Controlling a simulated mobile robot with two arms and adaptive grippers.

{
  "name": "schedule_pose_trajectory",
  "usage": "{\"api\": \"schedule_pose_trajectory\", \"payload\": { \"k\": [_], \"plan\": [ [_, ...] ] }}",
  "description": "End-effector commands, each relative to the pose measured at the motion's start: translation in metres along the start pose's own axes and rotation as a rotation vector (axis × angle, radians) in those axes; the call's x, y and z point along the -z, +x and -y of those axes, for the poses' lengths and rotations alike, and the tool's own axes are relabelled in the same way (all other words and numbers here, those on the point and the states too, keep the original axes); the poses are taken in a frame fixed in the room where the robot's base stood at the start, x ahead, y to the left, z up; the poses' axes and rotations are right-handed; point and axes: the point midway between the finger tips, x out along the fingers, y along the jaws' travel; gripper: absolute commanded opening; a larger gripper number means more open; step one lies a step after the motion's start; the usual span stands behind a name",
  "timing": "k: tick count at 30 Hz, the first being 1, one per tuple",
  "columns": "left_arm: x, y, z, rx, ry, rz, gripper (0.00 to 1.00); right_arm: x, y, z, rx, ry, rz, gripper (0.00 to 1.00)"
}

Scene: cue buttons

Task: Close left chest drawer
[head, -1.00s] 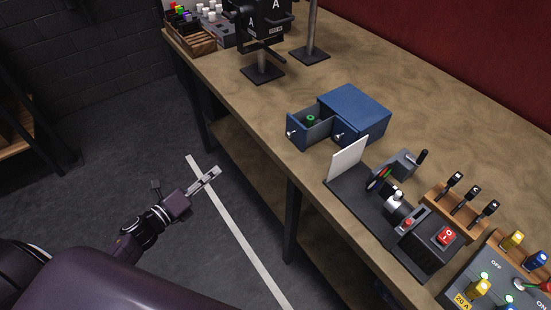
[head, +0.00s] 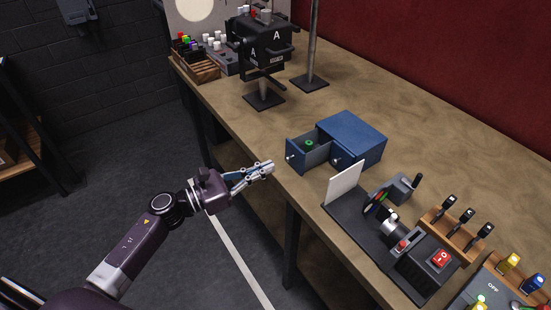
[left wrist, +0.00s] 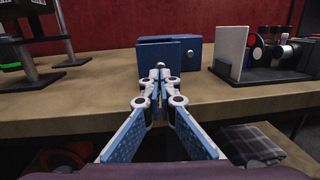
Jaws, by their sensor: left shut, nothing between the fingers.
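A small blue chest (head: 356,133) stands on the workbench, and it also shows in the left wrist view (left wrist: 205,41). Its left drawer (head: 299,157) is pulled out, with a small green round thing (head: 309,143) inside. The right drawer (head: 345,165) is in, flush with the chest. In the left wrist view the shut fingertips (left wrist: 160,73) point towards the drawer front (left wrist: 163,54). My right gripper is not in view.
On the wooden bench (head: 235,118), a white panel (head: 343,185) and a dark device stand right of the chest. A black stand (head: 264,97) is further back left. Levers (head: 466,216) and switches are at the right. Bare bench lies behind the chest.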

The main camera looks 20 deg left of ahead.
Motion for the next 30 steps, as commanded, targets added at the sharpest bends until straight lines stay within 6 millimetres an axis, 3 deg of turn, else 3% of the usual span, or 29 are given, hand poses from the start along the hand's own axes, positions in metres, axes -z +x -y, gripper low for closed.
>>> {"api": "schedule_pose_trajectory", "payload": {
  "k": [6, 20, 25, 30],
  "plan": [
    [-0.002, 0.028, 0.0, -0.001, -0.002, 0.001, 0.0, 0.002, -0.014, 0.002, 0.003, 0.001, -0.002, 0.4],
    [0.001, 0.034, 0.0, -0.001, -0.002, 0.0, 0.0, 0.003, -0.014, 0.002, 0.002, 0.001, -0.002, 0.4],
    [0.005, 0.052, -0.002, 0.002, 0.0, 0.003, 0.0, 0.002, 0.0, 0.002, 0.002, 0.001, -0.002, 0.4],
    [0.009, 0.091, -0.005, 0.002, 0.002, 0.004, 0.0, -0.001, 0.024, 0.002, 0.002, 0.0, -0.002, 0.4]
  ]
}}
